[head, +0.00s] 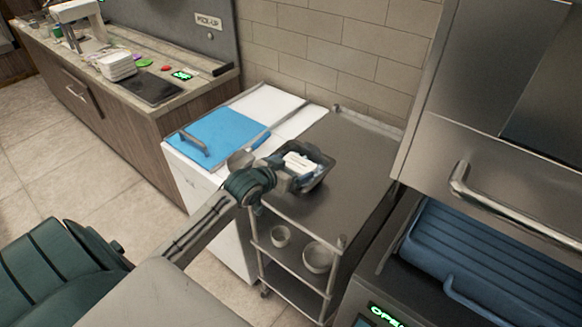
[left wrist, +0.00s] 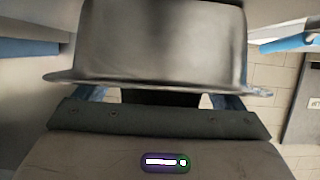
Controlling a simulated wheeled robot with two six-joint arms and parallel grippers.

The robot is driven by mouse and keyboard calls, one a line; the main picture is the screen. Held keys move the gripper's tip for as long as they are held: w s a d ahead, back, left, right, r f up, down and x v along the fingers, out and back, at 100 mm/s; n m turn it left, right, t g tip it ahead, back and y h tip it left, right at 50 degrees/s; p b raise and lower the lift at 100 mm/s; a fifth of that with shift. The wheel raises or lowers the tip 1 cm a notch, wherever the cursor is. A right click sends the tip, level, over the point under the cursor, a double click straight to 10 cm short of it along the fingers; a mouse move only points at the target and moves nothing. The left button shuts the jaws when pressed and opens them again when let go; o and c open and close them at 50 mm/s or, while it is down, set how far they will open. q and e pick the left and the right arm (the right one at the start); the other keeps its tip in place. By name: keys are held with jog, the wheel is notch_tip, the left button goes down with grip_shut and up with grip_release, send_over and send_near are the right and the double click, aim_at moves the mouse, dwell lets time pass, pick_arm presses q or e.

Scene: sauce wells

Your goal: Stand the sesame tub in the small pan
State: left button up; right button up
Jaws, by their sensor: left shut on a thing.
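My left gripper (head: 308,176) is shut on a grey metal tub with a rim, held above the cart top. The tub (left wrist: 165,45) fills the upper middle of the left wrist view, its rim close to the jaws. In the head view the tub (head: 325,159) looks dark, with something white at its top; I cannot tell whether this is sesame. A small round metal vessel (head: 238,160) sits at the white counter's front edge, partly hidden by my left arm. I cannot tell whether it is the small pan. My right gripper is not in view.
The steel cart (head: 350,200) has a clear top and two bowls, one (head: 280,236) and another (head: 317,257), on a lower shelf. A steel appliance (head: 485,110) stands at the right above a blue bin (head: 490,250).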

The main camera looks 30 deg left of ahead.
pick_arm(q)
jog(key=o, duration=0.9)
jog(key=shift+f, duration=0.1)
jog(key=shift+s+r, duration=0.15)
jog(key=shift+r, duration=0.05)
jog(key=v, duration=1.1)
jog(key=shift+s, duration=0.35)
jog(key=shift+r, duration=0.1)
